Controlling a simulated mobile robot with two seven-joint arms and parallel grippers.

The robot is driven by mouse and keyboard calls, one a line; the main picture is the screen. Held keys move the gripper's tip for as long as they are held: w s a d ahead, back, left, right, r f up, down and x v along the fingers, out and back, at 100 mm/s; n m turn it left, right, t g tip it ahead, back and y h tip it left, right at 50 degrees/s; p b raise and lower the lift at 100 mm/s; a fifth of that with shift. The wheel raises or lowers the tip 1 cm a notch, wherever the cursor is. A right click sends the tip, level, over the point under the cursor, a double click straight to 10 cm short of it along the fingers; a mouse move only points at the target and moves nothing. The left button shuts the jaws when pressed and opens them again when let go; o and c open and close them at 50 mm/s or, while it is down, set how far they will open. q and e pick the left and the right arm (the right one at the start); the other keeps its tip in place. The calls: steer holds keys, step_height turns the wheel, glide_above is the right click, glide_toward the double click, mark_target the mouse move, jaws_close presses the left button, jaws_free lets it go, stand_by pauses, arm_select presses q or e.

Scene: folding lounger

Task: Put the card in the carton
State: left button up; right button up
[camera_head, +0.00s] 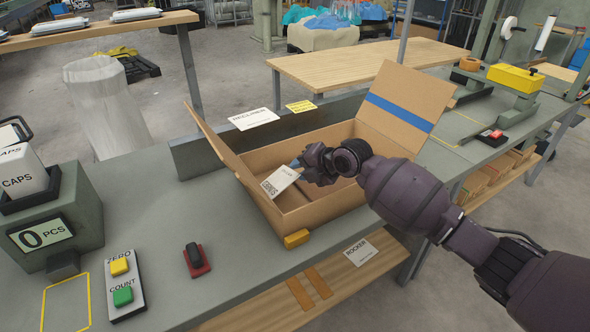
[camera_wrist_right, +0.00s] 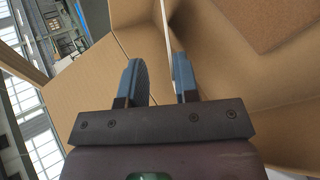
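The open carton (camera_head: 290,225) stands on the grey bench with flaps raised at left and right. The white printed card (camera_head: 279,181) is inside the carton's walls, tilted, right by the fingertips of my right gripper (camera_head: 303,165). In the right wrist view the card (camera_wrist_right: 166,30) shows edge-on as a thin pale line close to the right-hand finger. A gap shows between the two fingers (camera_wrist_right: 160,80), so the gripper looks open around the card's edge. Whether the card touches the carton floor is hidden. My left gripper is not in view.
A scale with a caps bin (camera_head: 25,178), a button panel (camera_head: 123,284) and a red-based switch (camera_head: 196,260) stand left of the carton. A yellow tape dispenser (camera_head: 515,78) is at the far right. The bench between switch and carton is clear.

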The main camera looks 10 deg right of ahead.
steer(key=s+d+r+m+t+p, duration=0.1)
steer(key=s+d+r+m+t, duration=0.25)
steer(key=r+m, duration=0.55)
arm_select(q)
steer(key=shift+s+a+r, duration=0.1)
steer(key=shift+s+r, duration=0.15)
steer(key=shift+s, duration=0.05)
arm_select(e)
steer(key=s+d+f+m+h, duration=0.2)
steer(key=s+f+m, duration=0.4)
steer(key=s+f, duration=0.3)
steer(key=s+d+f+m+h, duration=0.2)
steer(key=s+d+f+m, duration=0.2)
steer(key=s+f, duration=0.5)
steer(key=s+d+f+m+g+h, duration=0.1)
steer(key=s+d+f+m+h, duration=0.2)
steer(key=s+f+m, duration=0.5)
steer(key=s+f, duration=0.2)
steer(key=s, duration=1)
steer(key=shift+d, duration=0.2)
steer(key=shift+s+f, duration=0.1)
